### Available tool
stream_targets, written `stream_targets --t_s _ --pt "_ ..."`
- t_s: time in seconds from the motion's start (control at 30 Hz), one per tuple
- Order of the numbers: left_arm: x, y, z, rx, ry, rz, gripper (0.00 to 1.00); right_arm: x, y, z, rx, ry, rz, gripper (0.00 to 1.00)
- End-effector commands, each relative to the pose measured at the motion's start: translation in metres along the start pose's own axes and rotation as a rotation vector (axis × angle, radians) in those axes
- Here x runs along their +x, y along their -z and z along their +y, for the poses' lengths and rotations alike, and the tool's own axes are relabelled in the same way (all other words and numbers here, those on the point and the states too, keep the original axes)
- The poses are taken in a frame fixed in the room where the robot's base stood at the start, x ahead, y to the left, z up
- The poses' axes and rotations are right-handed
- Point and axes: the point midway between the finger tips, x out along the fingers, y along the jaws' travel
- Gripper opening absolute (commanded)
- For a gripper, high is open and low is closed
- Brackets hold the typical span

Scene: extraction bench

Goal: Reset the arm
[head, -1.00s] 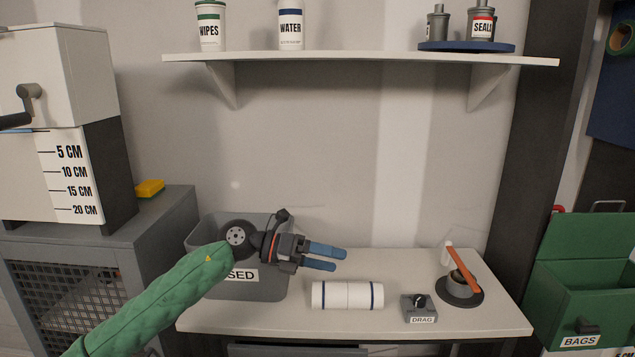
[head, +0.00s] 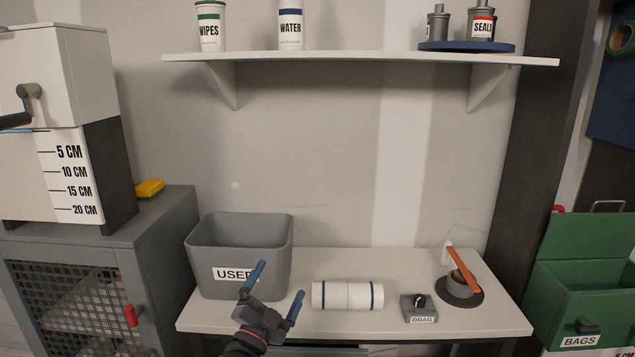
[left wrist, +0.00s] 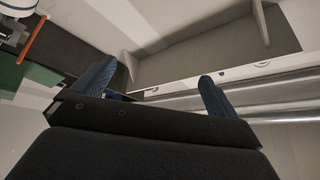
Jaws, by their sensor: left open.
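My left gripper (head: 276,292) is at the front edge of the white bench, low in the head view, with its blue fingers spread apart and nothing between them. It is in front of the grey bin marked USED and left of the white roll. In the left wrist view, the two blue fingers (left wrist: 155,92) stand wide apart and empty. The green-sleeved part of my left arm is out of the head view. My right gripper is not in view.
The grey USED bin (head: 210,262), a white roll with blue bands (head: 347,295), a DRAG box (head: 419,309) and a dark round stand with an orange lever (head: 460,288) are on the bench (head: 400,330). A shelf (head: 360,58) hangs above. A green BAGS box (head: 575,290) stands right.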

Motion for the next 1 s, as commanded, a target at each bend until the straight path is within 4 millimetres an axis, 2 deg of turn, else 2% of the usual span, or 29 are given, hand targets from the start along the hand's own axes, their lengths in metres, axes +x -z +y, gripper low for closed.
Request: stream_targets --t_s 0.1,0.17,0.3,0.37,0.5,0.63,0.7,0.8,1.0 --pt "-0.035 -0.035 0.012 -0.109 -0.013 -0.196 0.97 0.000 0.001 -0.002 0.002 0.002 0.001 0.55" --pt "-0.054 -0.051 0.019 -0.160 -0.025 -0.293 0.97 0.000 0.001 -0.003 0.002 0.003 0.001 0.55" --pt "-0.106 -0.086 0.038 -0.273 -0.062 -0.522 0.97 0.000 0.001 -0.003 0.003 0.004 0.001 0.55" --pt "-0.131 -0.098 0.048 -0.320 -0.084 -0.619 0.97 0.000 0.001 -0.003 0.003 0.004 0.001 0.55" --pt "-0.195 -0.119 0.071 -0.422 -0.145 -0.846 0.97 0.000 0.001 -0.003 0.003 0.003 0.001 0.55" --pt "-0.260 -0.129 0.092 -0.512 -0.216 -1.053 0.97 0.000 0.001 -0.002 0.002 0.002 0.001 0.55" --pt "-0.295 -0.130 0.103 -0.557 -0.258 -1.159 0.97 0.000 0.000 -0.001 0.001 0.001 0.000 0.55" --pt "-0.336 -0.126 0.114 -0.607 -0.311 -1.280 0.97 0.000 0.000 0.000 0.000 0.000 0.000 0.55" --pt "-0.393 -0.116 0.126 -0.669 -0.391 -1.441 0.97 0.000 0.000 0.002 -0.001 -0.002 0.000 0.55"
